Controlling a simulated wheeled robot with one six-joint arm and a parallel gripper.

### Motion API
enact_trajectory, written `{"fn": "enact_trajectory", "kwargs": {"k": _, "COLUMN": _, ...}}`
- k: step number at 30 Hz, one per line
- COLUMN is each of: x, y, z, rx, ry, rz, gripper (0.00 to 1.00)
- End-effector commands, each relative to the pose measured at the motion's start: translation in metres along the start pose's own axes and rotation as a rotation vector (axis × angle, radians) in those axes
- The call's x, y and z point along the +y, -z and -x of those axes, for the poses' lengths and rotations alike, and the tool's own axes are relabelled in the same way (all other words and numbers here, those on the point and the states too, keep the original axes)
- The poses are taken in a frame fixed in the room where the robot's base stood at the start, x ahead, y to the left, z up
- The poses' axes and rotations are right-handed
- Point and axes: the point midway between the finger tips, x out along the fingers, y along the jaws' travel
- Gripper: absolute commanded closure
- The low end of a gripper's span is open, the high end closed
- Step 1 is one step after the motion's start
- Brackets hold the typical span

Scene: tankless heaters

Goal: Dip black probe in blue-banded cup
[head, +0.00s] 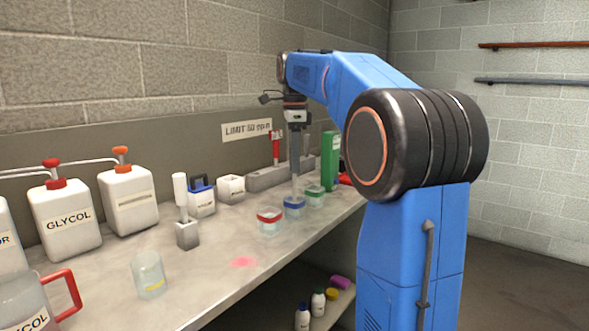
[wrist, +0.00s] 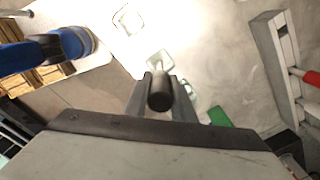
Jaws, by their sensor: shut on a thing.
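My gripper (head: 295,150) points straight down above the blue-banded cup (head: 294,207). In the wrist view its two fingers (wrist: 160,95) are shut on the black probe (wrist: 160,92), which shows as a dark round handle end. In the head view a thin shaft runs down from the gripper to the blue-banded cup's mouth. I cannot tell how deep its tip is. The red-banded cup (head: 269,223) stands to the left and the green-banded cup (head: 315,197) to the right. All three are clear and upright on the bench.
A grey rack (head: 264,180) with a red-handled probe (head: 276,148) stands behind the cups. A green box (head: 330,160) is to the right. A white-handled probe (head: 181,195) stands in a grey block at left. A clear beaker (head: 148,274) and glycol jug (head: 67,215) stand farther left.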

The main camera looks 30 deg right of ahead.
Motion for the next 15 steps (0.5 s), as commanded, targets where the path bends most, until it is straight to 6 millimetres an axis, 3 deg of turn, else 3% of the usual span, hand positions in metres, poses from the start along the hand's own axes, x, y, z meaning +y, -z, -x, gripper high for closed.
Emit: {"fn": "enact_trajectory", "kwargs": {"k": 15, "x": -0.001, "y": 0.0, "z": 0.042, "rx": 0.0, "ry": 0.001, "rz": 0.0, "gripper": 1.0}}
